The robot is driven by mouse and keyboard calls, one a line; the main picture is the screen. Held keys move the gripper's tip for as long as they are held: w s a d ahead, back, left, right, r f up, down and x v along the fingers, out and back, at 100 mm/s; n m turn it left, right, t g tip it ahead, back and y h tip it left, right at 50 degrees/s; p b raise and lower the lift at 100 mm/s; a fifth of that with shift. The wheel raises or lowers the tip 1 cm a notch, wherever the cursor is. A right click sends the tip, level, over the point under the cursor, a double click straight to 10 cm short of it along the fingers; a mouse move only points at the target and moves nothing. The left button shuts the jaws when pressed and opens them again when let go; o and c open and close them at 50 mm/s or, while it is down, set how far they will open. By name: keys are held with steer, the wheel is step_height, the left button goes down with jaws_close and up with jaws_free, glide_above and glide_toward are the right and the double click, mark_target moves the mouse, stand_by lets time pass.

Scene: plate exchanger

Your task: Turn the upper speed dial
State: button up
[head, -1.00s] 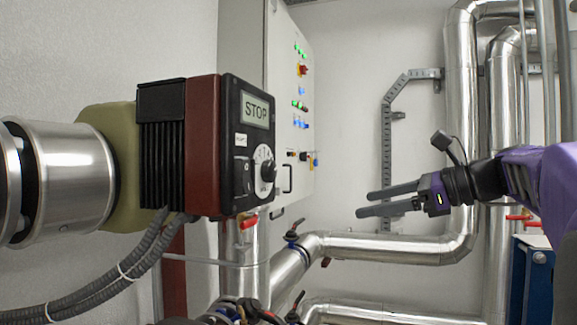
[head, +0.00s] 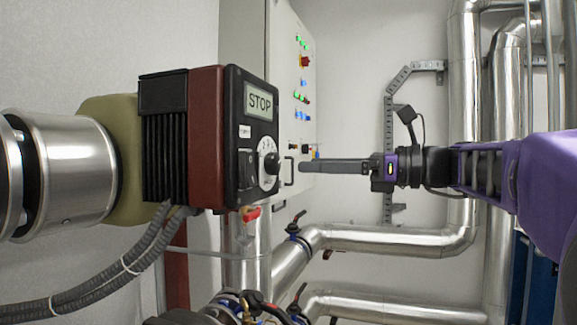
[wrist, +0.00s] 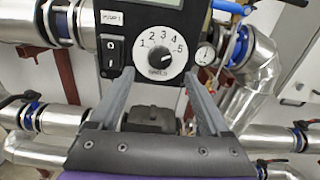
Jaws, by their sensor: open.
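The upper speed dial (head: 269,166) is a black knob on a white numbered disc, on the dark front of the upper pump unit (head: 207,130). The unit's display reads STOP. In the wrist view the dial (wrist: 160,52) is seen nearly head-on, with numbers 1 to 5. My gripper (head: 301,166) is level with the knob and to its right, pointing at it, with a small gap. In the wrist view the open fingers of my gripper (wrist: 159,73) straddle the lower dial area, one on each side. Nothing is between them. The knob's pointer mark is too small to read.
A rocker switch (wrist: 113,53) sits left of the dial, and a round gauge (wrist: 205,54) is close right. A grey control cabinet (head: 283,60) stands behind. Metal pipes (head: 380,242) run below and right. A dark object (wrist: 150,118) lies below, between the fingers.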

mark_target(278, 164)
steer(key=x, duration=0.6)
jaws_close()
stand_by(0.3)
